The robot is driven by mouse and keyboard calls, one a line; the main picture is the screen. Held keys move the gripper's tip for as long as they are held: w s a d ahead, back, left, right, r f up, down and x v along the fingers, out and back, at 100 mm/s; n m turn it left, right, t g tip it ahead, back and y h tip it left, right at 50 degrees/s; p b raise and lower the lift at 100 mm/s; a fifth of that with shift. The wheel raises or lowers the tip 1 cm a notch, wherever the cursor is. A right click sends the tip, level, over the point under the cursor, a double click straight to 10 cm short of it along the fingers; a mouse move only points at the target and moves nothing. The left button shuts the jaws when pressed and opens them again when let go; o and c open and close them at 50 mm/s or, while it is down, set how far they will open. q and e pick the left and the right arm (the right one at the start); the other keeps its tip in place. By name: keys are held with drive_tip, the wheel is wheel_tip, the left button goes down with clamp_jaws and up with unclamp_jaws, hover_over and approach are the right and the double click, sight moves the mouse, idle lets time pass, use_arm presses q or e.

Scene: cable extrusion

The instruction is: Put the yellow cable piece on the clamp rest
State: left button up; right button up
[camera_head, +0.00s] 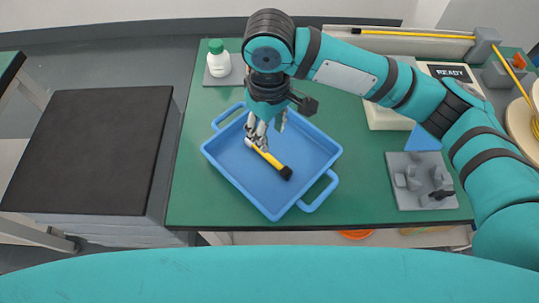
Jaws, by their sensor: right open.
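The yellow cable piece (270,159) lies in the blue tray (223,168), with a black end toward the lower right. My right gripper (257,144) points down into the tray at the cable's upper-left end. Its fingers are open around or just beside that end; I cannot tell which, and they hide part of it. A grey plate with grey blocks (404,199) lies right of the tray; it may be the clamp rest, but I cannot tell for sure. My left gripper is not in view.
A white bottle with a green cap (218,63) stands behind the tray. A long yellow cable (415,34) runs along the back through a grey block (484,46). A "READY" display (454,73) is at the back right. Green tabletop (345,195) is bare between tray and plate.

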sight(268, 155)
wheel_tip(268, 155, down, 4)
drive_tip(key=shift+r, duration=0.25)
drive_tip(key=shift+w+f, duration=0.1)
drive_tip(key=shift+f, duration=0.75)
wheel_tip(268, 155, down, 4)
drive_tip(key=shift+w+a+r, duration=0.15)
drive_tip(key=shift+f+b, duration=0.3)
drive_tip(key=shift+f, duration=0.25)
drive_tip(key=c, duration=0.8)
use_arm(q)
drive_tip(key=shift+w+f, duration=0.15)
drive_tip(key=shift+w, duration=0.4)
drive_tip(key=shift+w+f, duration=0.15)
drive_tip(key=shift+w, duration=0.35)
use_arm(e)
clamp_jaws()
